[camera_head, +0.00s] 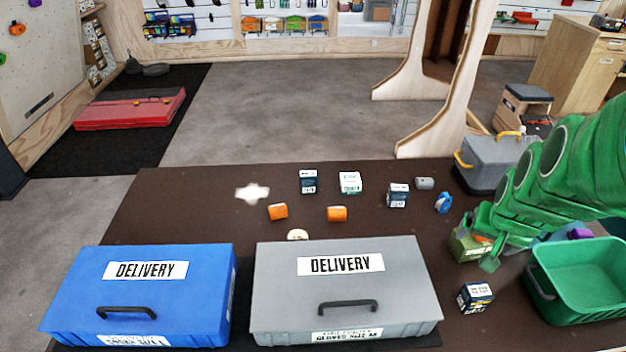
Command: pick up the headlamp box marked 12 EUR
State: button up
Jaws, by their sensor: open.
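Several small printed boxes stand on the dark table; their price marks are too small to read, so I cannot tell which is marked 12 EUR. A dark blue box (308,182), a white and green box (350,183) and another dark box (398,195) stand towards the back. A dark box with a white label (476,296) stands at the front right. An olive-green box (466,246) is beside my gripper, partly hidden by it. My green gripper (482,241) is open, pointing down at the right. I cannot tell whether it touches the olive box.
A blue delivery case (150,290) and a grey delivery case (340,285) fill the front. A green bin (585,275) is at the right, a grey crate (492,165) behind. Orange blocks (278,211) and a blue item (443,203) lie on the table. The table's back left is mostly clear.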

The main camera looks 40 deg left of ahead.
jog(key=w+a+f+n+t+y, duration=0.1)
jog(key=w+a+f, duration=0.15)
jog(key=a, duration=0.35)
jog(key=w+a+f+t, duration=0.1)
jog(key=w+a, duration=0.2)
jog(key=a, duration=0.2)
jog(key=n+t+y, duration=0.3)
jog(key=y, duration=0.1)
send_near(308, 178)
jog(key=w+d, duration=0.9)
jog(key=d, duration=0.1)
jog(key=s+a+f+y, duration=0.1)
jog(key=a, duration=0.2)
jog(key=s+a+f+n+y, duration=0.1)
jog(key=s+a, duration=0.1)
jog(key=a, duration=0.2)
jog(key=s+a+f+y, duration=0.1)
jog(key=s+a, duration=0.1)
jog(key=a, duration=0.2)
jog(key=shift+s+a+f+n, duration=0.15)
jog(key=shift+s+f+n, duration=0.15)
jog(key=shift+n, duration=0.1)
jog(key=shift+x, duration=3.85)
jog(key=shift+w+r, duration=0.1)
jog(key=shift+r, duration=0.05)
jog(key=c, duration=1.2)
